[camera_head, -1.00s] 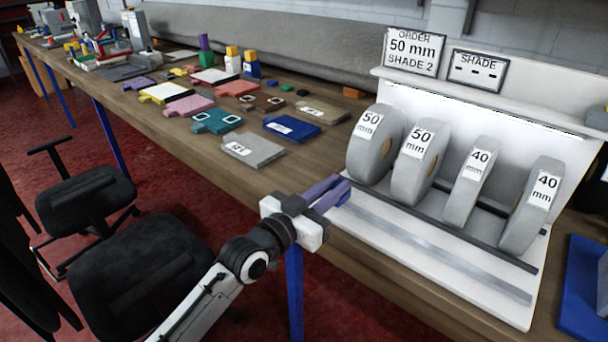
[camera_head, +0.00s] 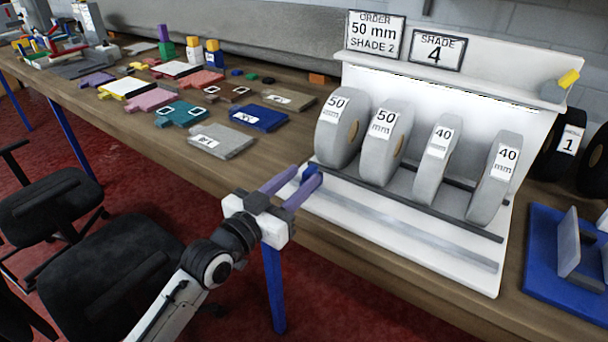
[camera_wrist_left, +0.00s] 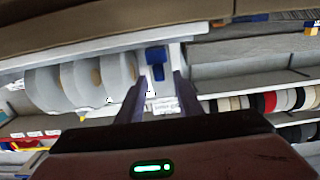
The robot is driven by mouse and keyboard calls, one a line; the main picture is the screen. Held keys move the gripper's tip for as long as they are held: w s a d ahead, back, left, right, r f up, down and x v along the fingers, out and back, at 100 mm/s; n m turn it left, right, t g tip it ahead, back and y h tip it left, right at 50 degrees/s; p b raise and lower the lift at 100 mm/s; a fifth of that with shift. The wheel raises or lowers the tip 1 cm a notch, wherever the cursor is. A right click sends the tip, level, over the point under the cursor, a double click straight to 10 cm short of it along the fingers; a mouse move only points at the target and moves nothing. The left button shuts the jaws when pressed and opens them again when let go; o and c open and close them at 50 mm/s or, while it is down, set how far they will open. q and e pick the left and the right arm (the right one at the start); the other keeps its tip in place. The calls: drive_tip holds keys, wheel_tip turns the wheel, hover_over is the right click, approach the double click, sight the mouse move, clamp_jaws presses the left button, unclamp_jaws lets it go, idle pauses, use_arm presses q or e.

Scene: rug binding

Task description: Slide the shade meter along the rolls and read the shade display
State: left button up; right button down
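The shade display (camera_head: 436,51) on top of the white stand reads 4. The order sign (camera_head: 375,35) beside it reads 50 mm, shade 2. Two grey 50 mm rolls, the left one (camera_head: 335,135) and its neighbour (camera_head: 381,150), and two 40 mm rolls (camera_head: 434,165) (camera_head: 490,180) stand in a row. A small blue piece, apparently the shade meter (camera_head: 311,172), is at the left end of the stand; it also shows in the left wrist view (camera_wrist_left: 155,58). My left gripper (camera_head: 293,178) is open, its purple fingers apart with the blue piece near their tips. My right gripper is not in view.
A pale rail (camera_head: 400,228) runs along the stand's front, clear of objects. A blue fixture (camera_head: 540,278) lies to the right. Coloured sample pieces, including a grey one (camera_head: 220,140), lie on the table to the left. A black chair (camera_head: 120,255) stands in front.

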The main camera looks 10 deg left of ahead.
use_arm(q)
drive_tip(key=v, duration=0.8)
drive_tip(key=shift+d, duration=0.1)
drive_tip(key=s+a+f+n+g+y, duration=0.1)
drive_tip(key=s+f+g, duration=0.3)
drive_tip(key=s+f, duration=0.8)
drive_tip(key=s+a+f+n+g+y, duration=0.2)
drive_tip(key=s+f+g+y, duration=0.2)
drive_tip(key=s+f, duration=0.7)
wheel_tip(320, 180, down, 9)
drive_tip(key=shift+s+f, duration=0.15)
drive_tip(key=shift+s, duration=0.25)
